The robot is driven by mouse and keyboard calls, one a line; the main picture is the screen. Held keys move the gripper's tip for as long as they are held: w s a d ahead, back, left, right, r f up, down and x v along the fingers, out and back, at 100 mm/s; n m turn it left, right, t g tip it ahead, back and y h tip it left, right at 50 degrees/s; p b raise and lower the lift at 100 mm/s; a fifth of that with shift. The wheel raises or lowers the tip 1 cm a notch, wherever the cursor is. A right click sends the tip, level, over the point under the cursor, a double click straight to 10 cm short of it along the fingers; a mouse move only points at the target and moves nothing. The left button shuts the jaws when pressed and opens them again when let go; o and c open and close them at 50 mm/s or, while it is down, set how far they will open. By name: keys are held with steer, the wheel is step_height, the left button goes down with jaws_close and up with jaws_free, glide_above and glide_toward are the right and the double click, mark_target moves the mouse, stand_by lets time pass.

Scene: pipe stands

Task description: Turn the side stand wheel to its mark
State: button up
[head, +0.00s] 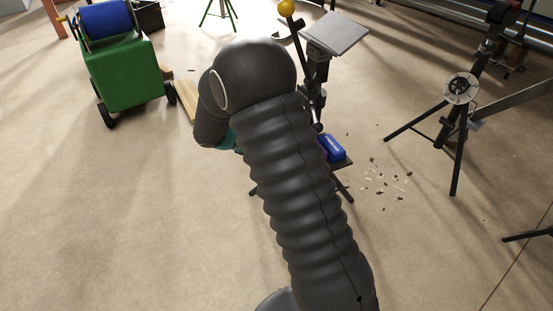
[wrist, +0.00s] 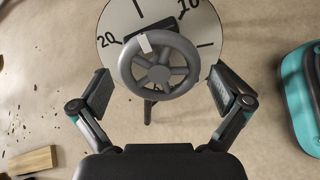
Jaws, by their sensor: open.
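A grey spoked handwheel (wrist: 160,66) shows in the wrist view in front of a round white dial (wrist: 113,22). The dial carries black tick marks and the numbers 20 at left and 10 at upper right. A small white tag (wrist: 145,43) sits on the wheel's upper-left rim, between the 20 and the top tick. My gripper (wrist: 161,88) is open, one finger left and one right of the wheel's lower part, both apart from it. In the head view my arm hides my gripper, and I cannot make out this wheel there.
In the head view, a stand with a tilted grey plate (head: 335,33) and a blue box (head: 334,147) is beyond my arm. A tripod with a white disc (head: 461,89) stands right. A green cart (head: 125,78) stands left. A teal-black object (wrist: 306,95) lies right in the wrist view.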

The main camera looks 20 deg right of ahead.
steer(key=v, duration=0.6)
stand_by(0.3)
steer(key=shift+a, duration=0.1)
steer(key=v, duration=1.2)
steer(key=s+a+f+m+g+y, duration=0.1)
steer(key=s+a+f+m+y, duration=0.1)
steer(key=s+f+m+y, duration=0.3)
steer(key=s+d+r+m+t+y, duration=0.1)
steer(key=s+d+r+m+y, duration=0.1)
steer(key=s, duration=0.6)
steer(key=s+d+r+m+t+y, duration=0.2)
steer(key=s+d+r+m, duration=0.3)
steer(key=s+d+r, duration=0.2)
steer(key=s+d+r+m+t+y, duration=0.1)
steer(key=s+d+r+m+t, duration=0.1)
steer(key=s, duration=0.6)
step_height(320, 180, up, 3)
steer(key=shift+s+d+f+m+y, duration=0.2)
steer(key=shift+s+d+m+y, duration=0.2)
steer(key=shift+d+m, duration=0.6)
